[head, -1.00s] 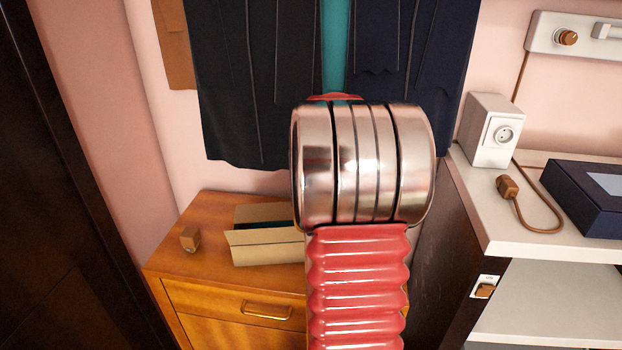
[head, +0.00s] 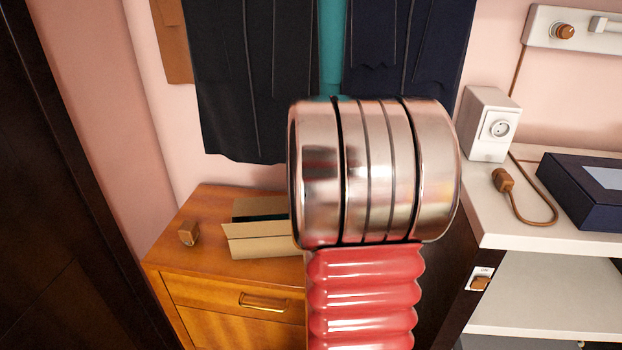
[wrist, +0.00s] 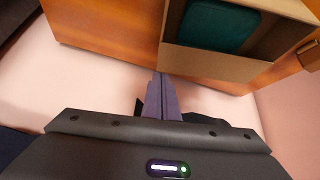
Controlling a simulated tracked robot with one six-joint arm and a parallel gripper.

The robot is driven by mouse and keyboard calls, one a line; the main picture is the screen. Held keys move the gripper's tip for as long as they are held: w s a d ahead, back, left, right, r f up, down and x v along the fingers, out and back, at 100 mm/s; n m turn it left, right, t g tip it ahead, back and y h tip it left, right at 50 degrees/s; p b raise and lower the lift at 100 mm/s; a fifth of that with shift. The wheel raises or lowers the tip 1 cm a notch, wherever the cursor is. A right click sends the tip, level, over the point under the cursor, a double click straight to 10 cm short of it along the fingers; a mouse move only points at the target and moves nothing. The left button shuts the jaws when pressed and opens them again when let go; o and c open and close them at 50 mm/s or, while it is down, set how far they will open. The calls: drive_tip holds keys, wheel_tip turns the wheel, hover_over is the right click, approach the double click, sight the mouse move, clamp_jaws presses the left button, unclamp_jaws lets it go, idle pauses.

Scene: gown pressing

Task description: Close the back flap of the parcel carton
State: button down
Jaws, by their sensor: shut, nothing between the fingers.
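The tan parcel carton (head: 262,242) stands open on the wooden cabinet in the head view, its right part hidden behind my arm. A flap leans outward at its front. In the wrist view the carton (wrist: 262,60) is at the top, with a dark teal item (wrist: 215,25) inside. Its back flap (wrist: 205,64) appears as a tan panel folded outward on the wall side. My gripper (wrist: 158,76) has its fingers together and empty, close beside that panel's corner. I cannot tell whether they touch. My arm hides the gripper in the head view.
A brown block (head: 188,233) sits on the cabinet (head: 215,265) left of the carton. Dark gowns (head: 240,80) hang behind and above it. A white counter (head: 500,215) at right holds a socket box (head: 490,125), a corded plug (head: 503,180) and a dark blue box (head: 590,190).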

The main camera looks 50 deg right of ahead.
drive_tip(key=s+a, duration=0.1)
drive_tip(key=s+a+f, duration=0.1)
drive_tip(key=s+a, duration=0.1)
drive_tip(key=shift+s+f, duration=0.2)
drive_tip(key=shift+f, duration=0.15)
idle(0.4)
